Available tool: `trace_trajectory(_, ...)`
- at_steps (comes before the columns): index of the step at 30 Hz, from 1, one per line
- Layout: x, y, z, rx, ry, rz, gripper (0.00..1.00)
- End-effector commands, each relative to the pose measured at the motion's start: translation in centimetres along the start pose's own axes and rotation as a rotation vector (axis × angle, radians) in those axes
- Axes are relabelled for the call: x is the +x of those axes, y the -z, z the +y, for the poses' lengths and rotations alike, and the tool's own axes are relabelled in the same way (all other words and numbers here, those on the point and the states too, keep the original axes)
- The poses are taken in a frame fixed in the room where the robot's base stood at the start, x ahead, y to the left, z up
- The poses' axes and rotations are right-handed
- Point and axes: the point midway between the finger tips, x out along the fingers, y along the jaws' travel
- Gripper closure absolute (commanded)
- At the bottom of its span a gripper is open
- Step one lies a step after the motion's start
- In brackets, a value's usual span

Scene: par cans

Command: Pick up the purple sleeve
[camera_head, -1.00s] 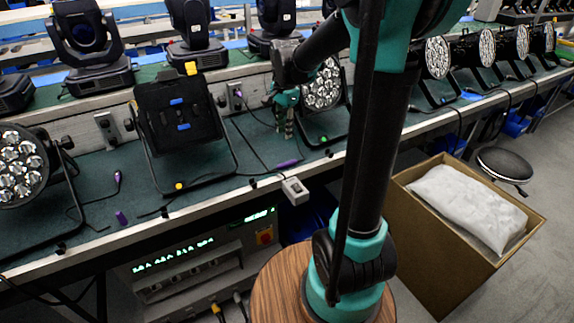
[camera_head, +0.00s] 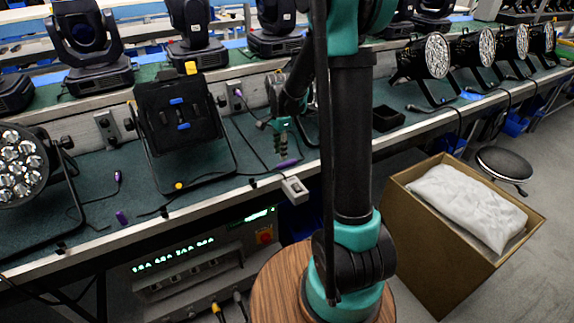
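Several small purple pieces lie on the green bench top. One elongated purple piece (camera_head: 288,162) lies near the bench's front edge, just below my gripper. A short loose purple piece (camera_head: 121,217) sits at the front left, and a purple cable end (camera_head: 117,177) lies behind it. I cannot tell for sure which is the purple sleeve. My gripper (camera_head: 282,154) points down, its fingertips close to the elongated purple piece; contact is unclear. The fingers look close together, but their gap is too small to judge.
A black panel light (camera_head: 179,120) stands left of my gripper, and a par can (camera_head: 18,168) stands far left. More par cans (camera_head: 437,56) line the right. A small black box (camera_head: 387,118) lies right of my arm. A cardboard box (camera_head: 440,250) stands on the floor.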

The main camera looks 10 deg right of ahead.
Motion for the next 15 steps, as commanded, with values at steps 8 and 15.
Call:
trace_trajectory(8,2.5,0.2,0.2,0.000,0.000,0.000,0.72)
trace_trajectory(15,5.2,0.3,0.3,0.000,0.000,0.000,0.72)
